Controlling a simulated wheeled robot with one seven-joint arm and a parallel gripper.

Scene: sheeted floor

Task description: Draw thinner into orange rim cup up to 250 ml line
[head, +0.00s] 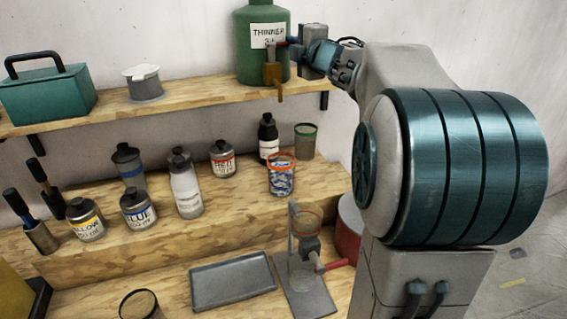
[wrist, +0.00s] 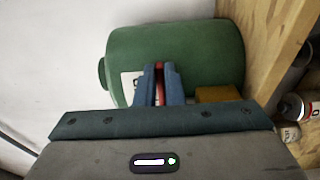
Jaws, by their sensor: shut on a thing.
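The green thinner container (head: 254,70) stands on the upper shelf, with a white "THINNER" label and a brass tap (head: 273,75) at its front. My gripper (head: 291,43) is at the tap's red lever (head: 283,43), beside the label. In the wrist view, the fingers (wrist: 160,88) are shut on the red lever (wrist: 160,82), in front of the green container (wrist: 200,55). The orange rim cup (head: 281,178) stands upright on the wooden step below, under the tap in the picture. It has blue and white markings; its liquid level cannot be read.
A green-rimmed cup (head: 305,142) and a dark bottle (head: 268,138) stand behind the orange rim cup. Paint bottles, including a red-labelled one (head: 222,160), stand to its left. A stand with a funnel-like vessel (head: 304,235) and a grey tray (head: 232,281) are lower down.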

